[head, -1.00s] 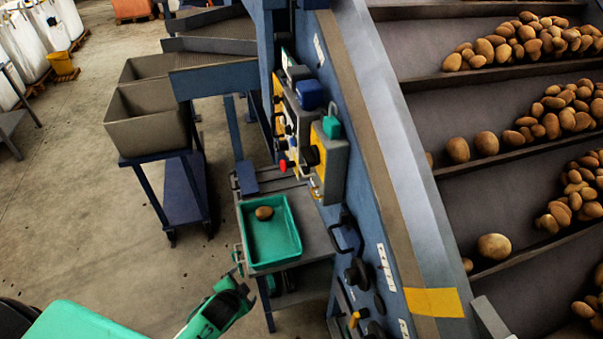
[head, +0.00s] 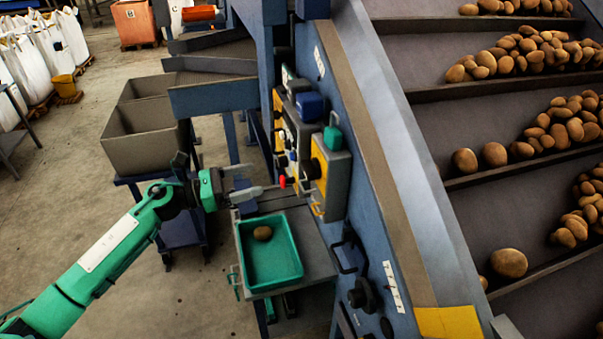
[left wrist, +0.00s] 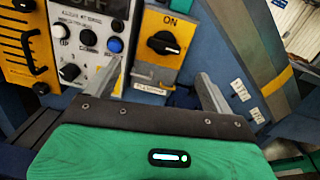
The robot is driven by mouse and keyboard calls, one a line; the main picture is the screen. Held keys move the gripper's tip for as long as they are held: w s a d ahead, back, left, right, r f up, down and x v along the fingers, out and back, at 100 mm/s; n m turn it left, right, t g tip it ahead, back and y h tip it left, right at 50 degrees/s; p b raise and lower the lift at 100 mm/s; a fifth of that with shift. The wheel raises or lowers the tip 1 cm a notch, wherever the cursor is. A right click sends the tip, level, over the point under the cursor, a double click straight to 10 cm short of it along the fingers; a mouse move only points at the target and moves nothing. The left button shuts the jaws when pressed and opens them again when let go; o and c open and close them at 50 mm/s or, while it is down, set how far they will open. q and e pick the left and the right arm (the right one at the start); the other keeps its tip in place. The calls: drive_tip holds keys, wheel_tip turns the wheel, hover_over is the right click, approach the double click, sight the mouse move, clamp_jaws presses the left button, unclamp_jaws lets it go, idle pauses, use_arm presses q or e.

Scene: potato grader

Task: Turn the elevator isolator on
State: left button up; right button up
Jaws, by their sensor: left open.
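The isolator is a grey box with a yellow plate (head: 319,168) and a black rotary knob, on the blue machine frame in the head view. In the left wrist view its yellow plate (left wrist: 160,72) has "ON" above the black knob (left wrist: 166,43), whose bar lies roughly level. My left gripper (head: 266,182) is open and empty, left of the isolator and pointing at the panels. In the left wrist view its two fingers (left wrist: 161,82) straddle the lower part of the isolator, apart from the knob. My right gripper is not in view.
A control panel (left wrist: 90,35) with knobs and a blue button adjoins the isolator. A green tray (head: 270,275) holding one potato stands below on a grey bench. The conveyor (head: 425,60) with potatoes slopes at right. Grey bins (head: 140,135) stand at left.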

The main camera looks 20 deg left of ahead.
sight(303, 169)
use_arm(q)
drive_tip(key=shift+m+g, duration=0.6)
drive_tip(key=shift+m, duration=0.2)
drive_tip(key=p+x, duration=0.1)
drive_tip(key=x, duration=0.3)
drive_tip(key=p+x, duration=0.2)
drive_tip(key=x, duration=0.2)
drive_tip(key=p+x, duration=0.1)
drive_tip(key=x, duration=0.3)
drive_tip(key=shift+w+d+r+p, duration=0.1)
drive_tip(key=shift+d+r+p, duration=0.2)
drive_tip(key=shift+d+p, duration=0.05)
drive_tip(key=shift+w+d+f, duration=0.1)
drive_tip(key=shift+w+d, duration=0.15)
drive_tip(key=shift+d, duration=0.15)
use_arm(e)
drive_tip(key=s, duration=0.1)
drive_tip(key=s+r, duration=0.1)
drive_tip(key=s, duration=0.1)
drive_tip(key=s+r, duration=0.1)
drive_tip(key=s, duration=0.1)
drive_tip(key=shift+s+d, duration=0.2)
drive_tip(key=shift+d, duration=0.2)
use_arm(q)
drive_tip(key=c, duration=1)
